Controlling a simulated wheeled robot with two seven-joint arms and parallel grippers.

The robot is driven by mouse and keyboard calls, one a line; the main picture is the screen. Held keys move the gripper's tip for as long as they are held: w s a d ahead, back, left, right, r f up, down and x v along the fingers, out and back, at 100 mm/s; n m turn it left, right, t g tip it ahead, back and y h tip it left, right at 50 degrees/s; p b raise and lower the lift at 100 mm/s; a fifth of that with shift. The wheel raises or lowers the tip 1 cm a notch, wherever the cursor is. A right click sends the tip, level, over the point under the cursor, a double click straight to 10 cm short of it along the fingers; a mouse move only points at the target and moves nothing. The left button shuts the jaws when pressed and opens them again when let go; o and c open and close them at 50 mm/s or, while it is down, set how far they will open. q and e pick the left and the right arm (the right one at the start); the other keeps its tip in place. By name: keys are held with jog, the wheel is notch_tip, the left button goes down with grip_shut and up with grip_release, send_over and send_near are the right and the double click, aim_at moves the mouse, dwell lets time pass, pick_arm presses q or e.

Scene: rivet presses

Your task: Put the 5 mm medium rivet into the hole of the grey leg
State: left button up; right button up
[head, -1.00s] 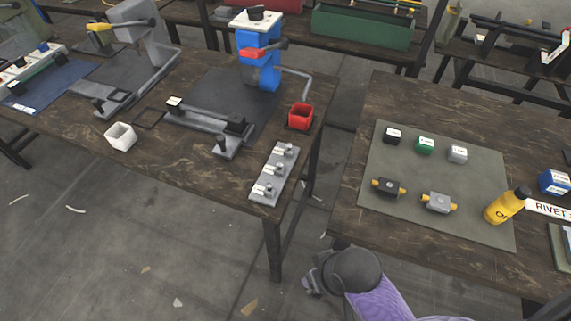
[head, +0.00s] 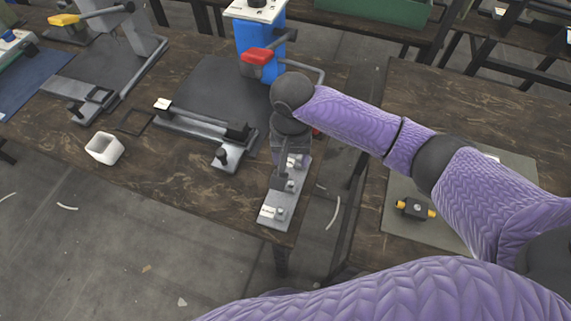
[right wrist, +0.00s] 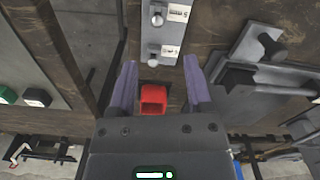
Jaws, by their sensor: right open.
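A grey rivet rack (head: 270,218) with several upright rivets and small white labels lies at the right front of the left table. The labels are too small to read, so I cannot tell which rivet is the 5 mm medium one. My right gripper (right wrist: 161,62) is open and empty, pointing down over the rack and covering part of it in the head view. In the right wrist view the rack (right wrist: 165,38) shows just beyond and between the fingertips. A grey bar (head: 190,124), possibly the grey leg, lies before the blue press; its hole is not clear. My left gripper is not in view.
The blue press (head: 262,50) with a red handle part stands behind the rack. A red bin (right wrist: 153,99) is close to the rack. A white bin (head: 104,148) stands at the front edge. A gap separates the two tables.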

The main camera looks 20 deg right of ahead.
aim_at(291, 181)
jog(key=f, duration=0.1)
jog(key=s+f+b, duration=0.1)
jog(key=f, duration=0.1)
jog(key=shift+f, duration=0.1)
notch_tip(291, 181, down, 5)
jog(key=shift+r+b, duration=0.15)
jog(key=shift+b, duration=1.05)
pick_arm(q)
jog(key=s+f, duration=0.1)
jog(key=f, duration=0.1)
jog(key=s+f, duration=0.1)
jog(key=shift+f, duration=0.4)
pick_arm(e)
jog(key=shift+w, duration=0.1)
grip_shut()
